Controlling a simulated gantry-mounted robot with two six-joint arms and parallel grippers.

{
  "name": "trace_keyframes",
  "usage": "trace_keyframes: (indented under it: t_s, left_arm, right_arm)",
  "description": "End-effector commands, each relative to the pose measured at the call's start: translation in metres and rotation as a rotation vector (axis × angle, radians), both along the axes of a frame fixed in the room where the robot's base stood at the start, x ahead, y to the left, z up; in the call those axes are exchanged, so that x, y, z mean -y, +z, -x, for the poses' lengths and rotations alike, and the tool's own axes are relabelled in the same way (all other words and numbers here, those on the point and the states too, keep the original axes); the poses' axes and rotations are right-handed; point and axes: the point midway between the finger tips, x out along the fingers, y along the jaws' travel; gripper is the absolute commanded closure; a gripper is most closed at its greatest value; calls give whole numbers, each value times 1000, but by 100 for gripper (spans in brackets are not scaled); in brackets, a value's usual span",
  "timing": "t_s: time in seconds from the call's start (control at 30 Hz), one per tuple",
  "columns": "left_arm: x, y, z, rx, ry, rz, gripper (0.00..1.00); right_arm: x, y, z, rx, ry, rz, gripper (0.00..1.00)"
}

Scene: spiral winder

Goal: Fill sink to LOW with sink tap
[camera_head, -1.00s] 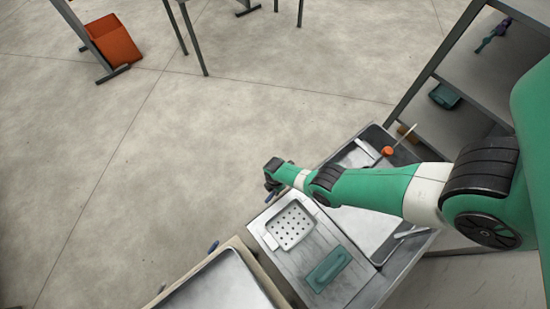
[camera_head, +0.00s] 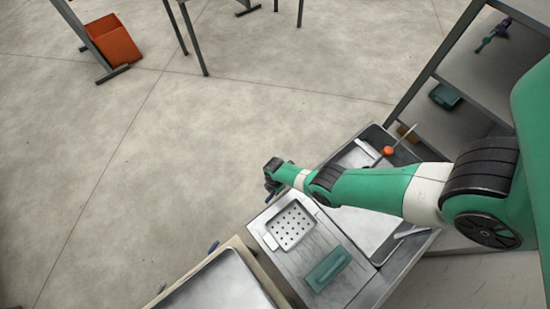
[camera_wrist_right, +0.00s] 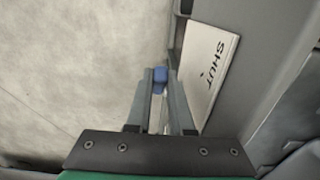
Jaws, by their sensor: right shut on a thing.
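My right gripper (camera_head: 270,187) is at the floor-side edge of the metal counter, near the perforated drainer. In the right wrist view its two grey fingers (camera_wrist_right: 160,88) are closed around a small blue tap handle (camera_wrist_right: 160,78). A white plate marked "SHUT" (camera_wrist_right: 208,66) is fixed just to the right of the handle. In the head view the gripper hides the handle. A metal basin (camera_head: 365,205) lies to the right, partly behind my right arm; its bottom looks bare and no water level can be made out. My left gripper is not in view.
A perforated tray (camera_head: 291,227) and a green block (camera_head: 327,268) lie on the counter. Dark shelves (camera_head: 465,85) stand at the right. Open floor lies left.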

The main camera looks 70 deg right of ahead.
Motion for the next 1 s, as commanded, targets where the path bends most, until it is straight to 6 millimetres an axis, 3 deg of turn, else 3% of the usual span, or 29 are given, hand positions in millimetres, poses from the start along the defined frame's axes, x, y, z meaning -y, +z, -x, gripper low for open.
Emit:
trace_keyframes:
  t_s: [0.37, 0.7, 1.0]
  left_arm:
    - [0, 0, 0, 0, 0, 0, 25]
    - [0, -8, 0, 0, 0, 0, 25]
    - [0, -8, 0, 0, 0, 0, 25]
  right_arm:
    - [0, 0, 0, -3, 1, 5, 100]
    - [-13, 5, -8, -120, 5, 186, 100]
    - [-14, 8, -8, -133, 1, 212, 100]
